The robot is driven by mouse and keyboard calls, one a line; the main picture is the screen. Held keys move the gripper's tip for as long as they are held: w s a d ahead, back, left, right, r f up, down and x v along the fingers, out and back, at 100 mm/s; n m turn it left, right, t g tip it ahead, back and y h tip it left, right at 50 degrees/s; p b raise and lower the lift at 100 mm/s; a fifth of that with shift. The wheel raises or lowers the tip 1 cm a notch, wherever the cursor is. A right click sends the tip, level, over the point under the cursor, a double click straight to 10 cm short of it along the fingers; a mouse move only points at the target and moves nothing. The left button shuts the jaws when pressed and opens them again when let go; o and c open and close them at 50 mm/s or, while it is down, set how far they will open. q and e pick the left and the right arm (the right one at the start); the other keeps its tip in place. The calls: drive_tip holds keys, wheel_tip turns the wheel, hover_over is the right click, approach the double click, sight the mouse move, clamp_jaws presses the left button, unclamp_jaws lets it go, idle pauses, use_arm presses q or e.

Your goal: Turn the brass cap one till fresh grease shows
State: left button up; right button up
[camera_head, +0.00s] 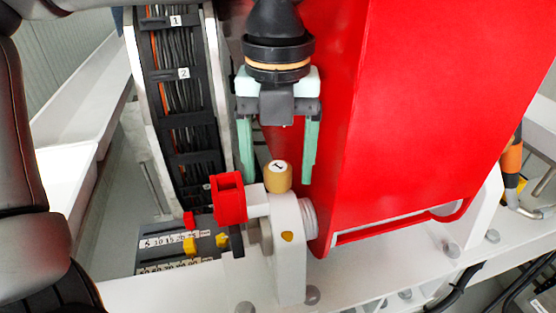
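The brass cap (278,181), with a white top marked 1, sits on a white bearing block (289,250) beside the red housing. A yellow oval spot (287,237) shows on the block's face below the cap. My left gripper (279,175) points down the picture with its two pale green fingers wide apart. My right gripper is not in view.
A red box-shaped part (229,198) stands just left of the cap. The large red housing (420,110) fills the right side. A cable chain (182,100) runs at left, above a numbered scale (170,241) with yellow sliders. An orange-and-black object (512,158) is at far right.

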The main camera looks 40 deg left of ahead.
sight(278, 167)
use_arm(q)
wheel_tip(278, 167, up, 12)
drive_tip(key=shift+r, duration=0.25)
idle(0.5)
